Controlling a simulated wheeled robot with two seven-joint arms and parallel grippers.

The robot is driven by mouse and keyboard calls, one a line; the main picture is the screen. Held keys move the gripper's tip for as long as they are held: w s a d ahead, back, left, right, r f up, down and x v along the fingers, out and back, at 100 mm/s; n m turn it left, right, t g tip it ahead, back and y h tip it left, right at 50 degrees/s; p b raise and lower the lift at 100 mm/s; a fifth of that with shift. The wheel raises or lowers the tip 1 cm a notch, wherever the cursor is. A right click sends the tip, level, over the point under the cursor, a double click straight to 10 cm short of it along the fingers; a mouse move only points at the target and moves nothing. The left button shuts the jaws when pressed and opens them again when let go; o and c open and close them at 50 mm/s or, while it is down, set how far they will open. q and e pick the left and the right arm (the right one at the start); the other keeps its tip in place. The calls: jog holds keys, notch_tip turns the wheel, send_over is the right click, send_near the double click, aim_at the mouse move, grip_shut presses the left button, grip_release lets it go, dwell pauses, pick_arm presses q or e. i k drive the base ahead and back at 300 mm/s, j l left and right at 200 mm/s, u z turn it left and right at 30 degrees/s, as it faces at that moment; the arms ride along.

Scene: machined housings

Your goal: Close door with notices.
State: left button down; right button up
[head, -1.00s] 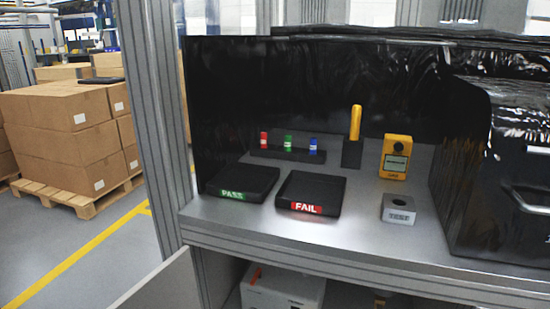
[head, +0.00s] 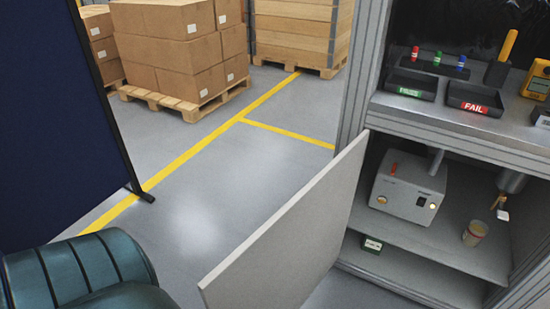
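A plain light-grey door panel (head: 290,235) stands swung open at the left side of the lower cabinet compartment. Its far edge is at the cabinet's left post and its free edge reaches out toward the bottom left. No notices show on the face that I see; its other face is hidden. The open compartment (head: 410,240) is exposed to the right of the door. Neither of my grippers is in view.
A worktop with trays (head: 475,98) is above. A teal chair (head: 85,275) and dark blue partition (head: 50,120) stand left. Floor left of the door is clear.

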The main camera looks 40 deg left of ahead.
aim_at(280, 266)
jog(key=k+j+z, duration=0.15)
jog(key=k+j, duration=0.15)
jog(key=j, duration=0.2)
jog(key=k+j+z, duration=0.15)
jog(key=k+j, duration=0.15)
jog(key=j, duration=0.2)
jog(key=k+j+z, duration=0.15)
jog(key=k+j, duration=0.3)
jog(key=j, duration=0.6)
jog(key=j+z, duration=0.1)
jog(key=j, duration=0.6)
jog(key=k, duration=0.05)
